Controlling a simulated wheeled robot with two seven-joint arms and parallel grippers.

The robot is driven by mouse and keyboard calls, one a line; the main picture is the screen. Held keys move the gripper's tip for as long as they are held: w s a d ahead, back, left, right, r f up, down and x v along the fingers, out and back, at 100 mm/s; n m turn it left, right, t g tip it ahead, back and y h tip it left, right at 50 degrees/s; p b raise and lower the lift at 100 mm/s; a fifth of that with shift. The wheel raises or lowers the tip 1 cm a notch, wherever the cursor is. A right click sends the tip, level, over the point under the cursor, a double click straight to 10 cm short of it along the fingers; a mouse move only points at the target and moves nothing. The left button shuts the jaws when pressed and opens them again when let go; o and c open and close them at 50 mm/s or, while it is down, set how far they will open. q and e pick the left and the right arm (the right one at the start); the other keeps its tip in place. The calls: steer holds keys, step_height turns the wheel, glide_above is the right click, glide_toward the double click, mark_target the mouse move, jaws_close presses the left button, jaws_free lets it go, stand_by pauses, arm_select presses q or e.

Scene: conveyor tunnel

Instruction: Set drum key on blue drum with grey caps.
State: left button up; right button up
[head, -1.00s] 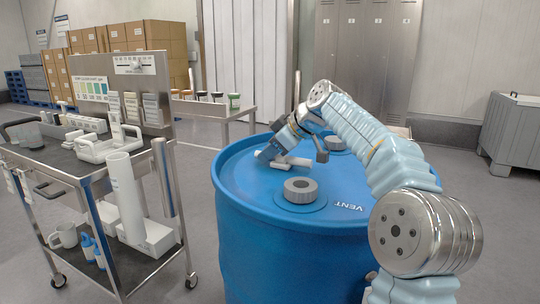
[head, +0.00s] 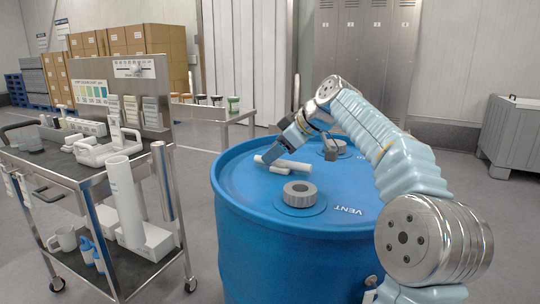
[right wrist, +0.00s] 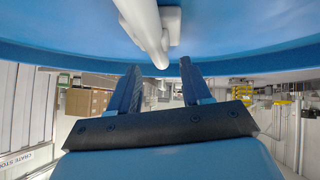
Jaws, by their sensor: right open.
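The blue drum (head: 290,230) stands upright in front of me, with two grey caps on its lid. The near cap (head: 300,194) is beside the VENT lettering; the far cap (head: 333,146) is partly behind my arm. The pale grey drum key (head: 294,166) lies on the lid, left of and behind the near cap. My right gripper (head: 272,153) is at the key's left end. My left gripper is out of view.
A metal cart (head: 75,175) with white tools, a tall cylinder and mugs stands at the left. A low bench (head: 215,113) with several small jars is behind the drum. A grey crate (head: 513,135) stands at the right. Floor shows between cart and drum.

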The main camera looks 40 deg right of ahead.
steer(key=v, duration=0.9)
steer(key=shift+p, duration=0.4)
steer(key=shift+s+a, duration=0.1)
